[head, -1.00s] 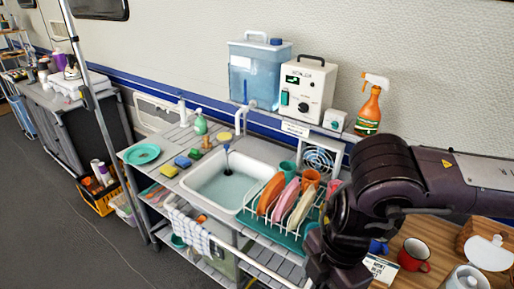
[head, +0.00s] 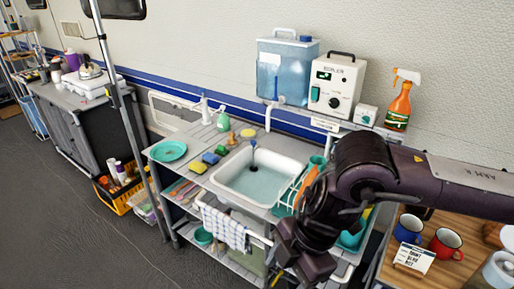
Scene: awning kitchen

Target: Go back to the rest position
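My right arm (head: 365,168) comes in from the right, bends in front of the sink unit and hangs down over the dish rack. Its dark, blocky lower end, my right gripper (head: 303,262), is in front of the sink unit's front edge. I cannot make out separate fingers or whether it holds anything. My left arm and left gripper are not in view.
The sink (head: 258,178) is beside the dish rack, which my arm largely hides. The wooden table (head: 405,280) at right holds a blue mug (head: 408,229), a red mug (head: 445,244) and a small sign (head: 413,257). Floor (head: 60,215) at left is clear.

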